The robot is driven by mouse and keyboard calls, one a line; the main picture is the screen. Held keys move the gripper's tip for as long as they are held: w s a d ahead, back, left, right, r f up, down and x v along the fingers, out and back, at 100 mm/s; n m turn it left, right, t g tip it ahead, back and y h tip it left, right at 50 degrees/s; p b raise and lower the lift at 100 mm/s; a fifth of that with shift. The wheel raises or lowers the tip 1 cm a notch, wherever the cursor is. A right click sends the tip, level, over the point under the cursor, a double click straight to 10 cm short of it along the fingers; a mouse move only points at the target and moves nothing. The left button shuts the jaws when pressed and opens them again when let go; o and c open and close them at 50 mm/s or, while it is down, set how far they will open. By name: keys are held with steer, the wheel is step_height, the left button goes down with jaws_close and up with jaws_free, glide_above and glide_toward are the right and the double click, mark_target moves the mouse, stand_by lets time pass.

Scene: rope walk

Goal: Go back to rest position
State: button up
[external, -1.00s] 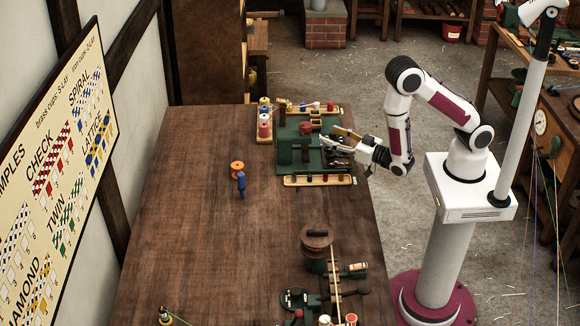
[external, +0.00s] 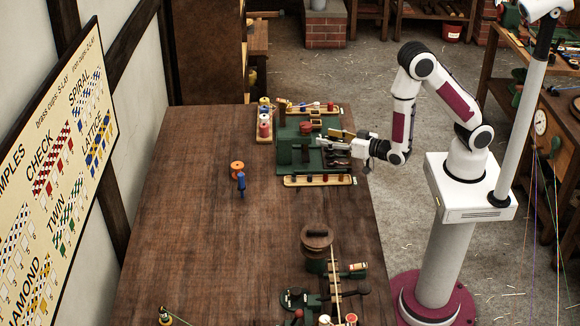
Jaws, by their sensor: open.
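My gripper (external: 322,142) is at the end of my arm, beside and over the right part of the green machine (external: 296,156) at the far end of the table. Its fingers point left and are apart, with nothing visible between them. At this size I cannot tell whether the fingers touch the machine. My arm reaches in from the white pedestal on the right, with the elbow raised.
The brown table (external: 190,230) is mostly bare on its left and middle. An orange spool (external: 237,168) and a blue figure-like piece (external: 241,187) stand there. Trays of spools (external: 265,128) and a long tray (external: 318,180) flank the machine. A brown drum (external: 316,237) stands nearer.

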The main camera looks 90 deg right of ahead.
steer(key=a+r+n+g+y, duration=0.2)
steer(key=a+r+y, duration=0.4)
steer(key=a+y, duration=0.15)
steer(key=s+a+r+n+g+y, duration=0.2)
steer(key=s+a+r+n, duration=0.1)
steer(key=s+a+r, duration=0.3)
steer(key=s+d+r+n+g, duration=0.1)
steer(key=s+d+g, duration=0.1)
steer(key=s, duration=0.8)
steer(key=s+d+r+n+g, duration=0.1)
steer(key=s+d+n, duration=0.1)
steer(key=s, duration=0.9)
steer(key=shift+s+d+r+g, duration=0.2)
steer(key=shift+d+r+g, duration=0.1)
steer(key=shift+d+g, duration=0.15)
steer(key=shift+h, duration=0.25)
